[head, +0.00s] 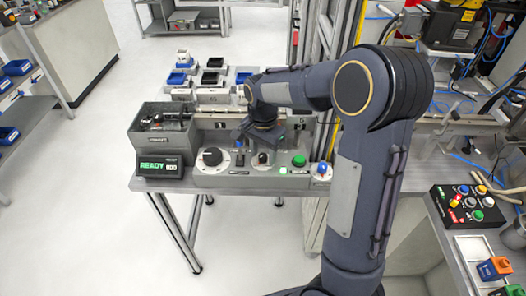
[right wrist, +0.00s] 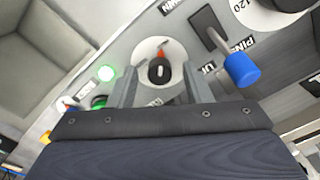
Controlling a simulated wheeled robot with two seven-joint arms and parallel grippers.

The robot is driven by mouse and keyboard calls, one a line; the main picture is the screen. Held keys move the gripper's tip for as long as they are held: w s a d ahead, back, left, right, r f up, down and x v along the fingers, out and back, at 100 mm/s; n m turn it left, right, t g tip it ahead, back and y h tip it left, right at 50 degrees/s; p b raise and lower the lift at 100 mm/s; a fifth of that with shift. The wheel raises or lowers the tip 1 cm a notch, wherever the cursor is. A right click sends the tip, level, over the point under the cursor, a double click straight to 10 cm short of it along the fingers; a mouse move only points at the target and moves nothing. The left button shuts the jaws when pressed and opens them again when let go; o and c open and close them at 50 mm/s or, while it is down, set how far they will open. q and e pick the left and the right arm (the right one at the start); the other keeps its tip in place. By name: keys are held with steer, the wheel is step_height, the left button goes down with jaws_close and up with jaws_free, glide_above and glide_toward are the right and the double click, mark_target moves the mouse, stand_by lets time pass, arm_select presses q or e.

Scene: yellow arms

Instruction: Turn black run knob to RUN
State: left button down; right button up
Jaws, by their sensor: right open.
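The black run knob (right wrist: 159,71) sits on a round white plate on the grey control panel (head: 240,180), with an orange mark beside it. In the head view a small black knob (head: 262,158) shows just in front of my right gripper (head: 262,139). In the right wrist view my right gripper (right wrist: 160,82) is open, with one finger on each side of the knob and gaps between. I cannot tell whether the fingertips reach down around it. My left gripper is not in view.
A blue-capped lever (right wrist: 240,68) stands close to the right finger. A green light (right wrist: 105,73) and a green button (right wrist: 98,102) lie to the left. A large black dial (head: 212,156), a READY display (head: 160,165) and a grey bin (head: 148,116) are on the left side of the bench.

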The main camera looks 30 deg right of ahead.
mark_target(263, 155)
step_height(263, 155, up, 7)
steer(key=shift+r, duration=0.45)
steer(key=shift+s, duration=0.1)
stand_by(0.4)
